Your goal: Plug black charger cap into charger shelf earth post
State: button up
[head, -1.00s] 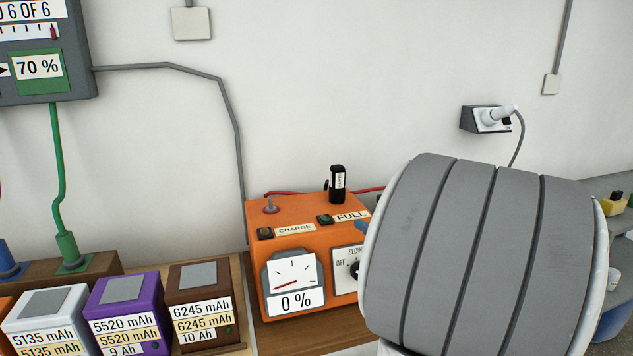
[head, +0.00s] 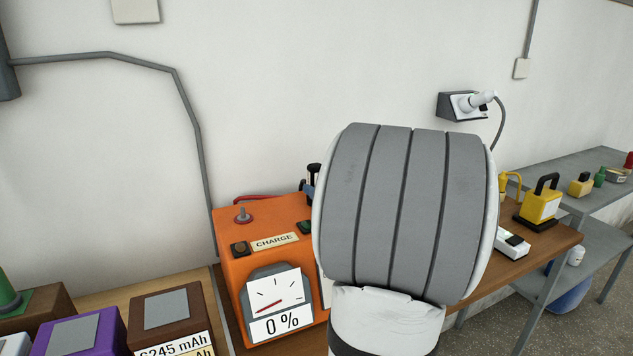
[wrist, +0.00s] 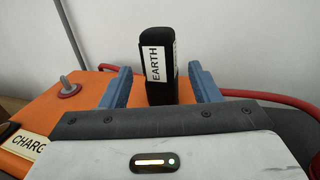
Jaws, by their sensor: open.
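The black charger cap (wrist: 158,65), with a white EARTH label, stands upright on top of the orange charger (head: 228,255). In the head view the cap (head: 313,178) is mostly hidden behind my arm. In the wrist view my gripper (wrist: 160,85) is open, one blue finger on each side of the cap, with gaps between fingers and cap. The cap's base is hidden by my gripper body. I cannot pick out the charger shelf earth post.
A small metal toggle with a red base (head: 242,215) stands on the charger. A red cable (wrist: 245,95) runs behind the cap. Batteries (head: 170,315) stand at the left. A yellow padlock-shaped thing (head: 540,205) and a grey shelf (head: 580,170) are at the right.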

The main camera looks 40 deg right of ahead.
jog(key=shift+w+f, duration=0.15)
jog(key=shift+w, duration=2.55)
jog(key=shift+c, duration=0.2)
jog(key=c, duration=1)
